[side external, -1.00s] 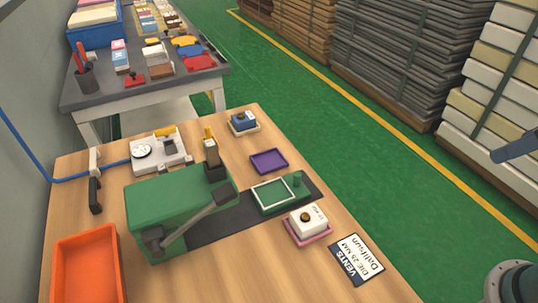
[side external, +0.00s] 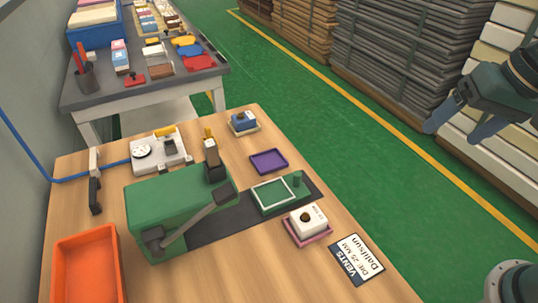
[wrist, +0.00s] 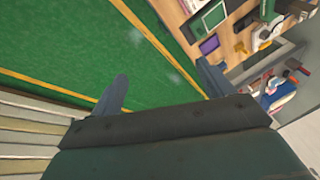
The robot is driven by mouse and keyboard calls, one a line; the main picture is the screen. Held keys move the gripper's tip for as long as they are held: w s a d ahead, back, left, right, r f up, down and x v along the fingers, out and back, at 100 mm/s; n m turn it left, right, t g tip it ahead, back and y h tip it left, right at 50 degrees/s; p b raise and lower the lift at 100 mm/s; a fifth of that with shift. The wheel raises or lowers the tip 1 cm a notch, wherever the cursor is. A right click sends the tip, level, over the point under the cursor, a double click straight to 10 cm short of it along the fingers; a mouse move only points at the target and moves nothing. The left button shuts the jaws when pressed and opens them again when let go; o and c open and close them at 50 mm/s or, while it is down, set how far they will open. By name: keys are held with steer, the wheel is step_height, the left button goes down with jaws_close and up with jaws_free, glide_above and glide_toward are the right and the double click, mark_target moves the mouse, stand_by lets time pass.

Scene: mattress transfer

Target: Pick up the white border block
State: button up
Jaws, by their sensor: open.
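A white block (side external: 308,217) with a dark round knob and lettering sits on a pink tray (side external: 308,239) near the right edge of the wooden table. Beside it, a green tray with a white border (side external: 272,194) lies on the dark strip of the green machine; it also shows in the wrist view (wrist: 209,17). My gripper (side external: 455,132) is open and empty, high at the right over the green floor, well away from both. Its two fingers stand wide apart in the wrist view (wrist: 162,88).
A purple tray (side external: 269,161) and a blue block (side external: 243,119) on a small tray stand farther back. The green machine (side external: 180,210) and an orange bin (side external: 86,265) fill the left. A lettered sign (side external: 356,259) lies at the table's right edge. Stacked slabs line the right.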

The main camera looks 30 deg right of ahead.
steer(key=w+a+f+m+g+y, duration=0.1)
steer(key=w+a+f+m+g, duration=0.1)
steer(key=w+a+f+m, duration=0.5)
steer(key=m+g+y, duration=0.2)
steer(key=m, duration=0.4)
glide_toward(310, 215)
steer(key=shift+x, duration=2.15)
steer(key=shift+f, duration=0.15)
steer(key=shift+x, duration=2.45)
steer(key=shift+s, duration=0.1)
steer(key=c, duration=1.1)
